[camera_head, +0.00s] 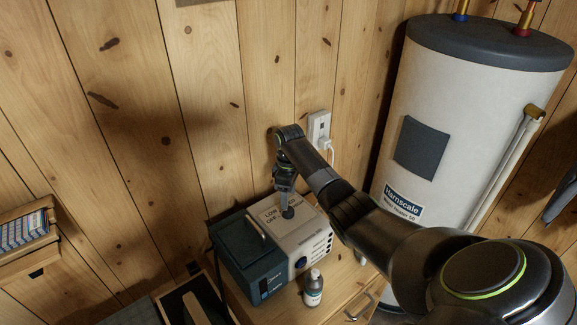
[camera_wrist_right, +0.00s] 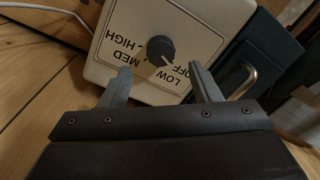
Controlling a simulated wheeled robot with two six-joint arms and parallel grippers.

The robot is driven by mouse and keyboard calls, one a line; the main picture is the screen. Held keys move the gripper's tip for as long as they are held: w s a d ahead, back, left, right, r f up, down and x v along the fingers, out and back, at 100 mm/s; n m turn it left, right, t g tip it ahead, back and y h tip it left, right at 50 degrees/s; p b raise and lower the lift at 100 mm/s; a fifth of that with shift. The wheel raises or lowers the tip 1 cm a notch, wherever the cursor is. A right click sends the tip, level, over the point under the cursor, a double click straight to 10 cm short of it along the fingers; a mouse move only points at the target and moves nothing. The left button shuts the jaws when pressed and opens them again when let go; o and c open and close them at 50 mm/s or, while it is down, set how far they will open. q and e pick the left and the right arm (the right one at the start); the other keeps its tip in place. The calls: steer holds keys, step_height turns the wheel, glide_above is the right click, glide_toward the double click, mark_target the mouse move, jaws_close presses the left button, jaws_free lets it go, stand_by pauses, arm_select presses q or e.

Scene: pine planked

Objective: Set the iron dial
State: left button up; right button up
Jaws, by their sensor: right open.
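The white control box (camera_head: 305,232) with the dial stands on the wooden cabinet by the plank wall. Its round dark dial (camera_wrist_right: 160,49) shows in the right wrist view, ringed by the words OFF, LOW, MED and HIGH, upside down there. A pale mark on the knob faces the OFF and LOW side; I cannot tell exactly which. In the head view the dial (camera_head: 288,212) is partly covered by my right gripper (camera_head: 287,200). In the wrist view my right gripper (camera_wrist_right: 161,72) is open, its fingertips just short of the knob and to either side, apart from it. My left gripper is out of view.
A dark teal unit with a handle (camera_head: 247,254) adjoins the box on the left. A small bottle (camera_head: 313,288) stands in front. A wall socket with a plug (camera_head: 320,130) is behind. A large water heater (camera_head: 440,130) stands at the right.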

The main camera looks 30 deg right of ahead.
step_height(320, 180, up, 12)
steer(key=shift+w+d, duration=0.15)
steer(key=shift+d, duration=0.1)
stand_by(0.3)
steer(key=shift+f, duration=0.1)
